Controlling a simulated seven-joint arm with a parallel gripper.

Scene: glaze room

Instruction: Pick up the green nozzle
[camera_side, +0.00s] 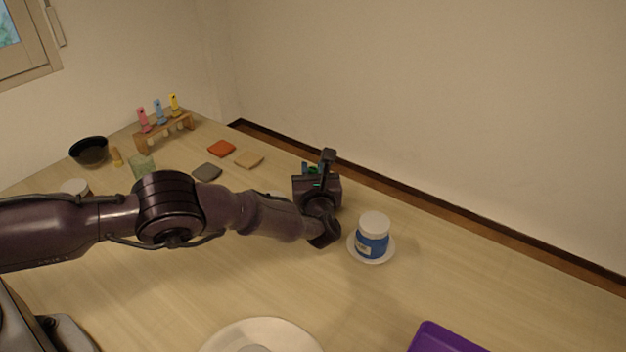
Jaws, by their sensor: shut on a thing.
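My gripper (319,172) is near the middle of the view, over the table to the left of and behind the blue jar. It is shut on the green nozzle (312,170). Only a small green patch of the nozzle shows beside the dark finger; the gripper body hides the rest. How the nozzle is tilted cannot be told.
A wooden rack (141,143) at the back left holds pink, blue and yellow nozzles. A blue jar (372,243) with a white lid stands on a white saucer (384,259). Coloured tiles and a black bowl (89,154) lie further left. A white plate (285,333) and purple tray (440,342) are in front.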

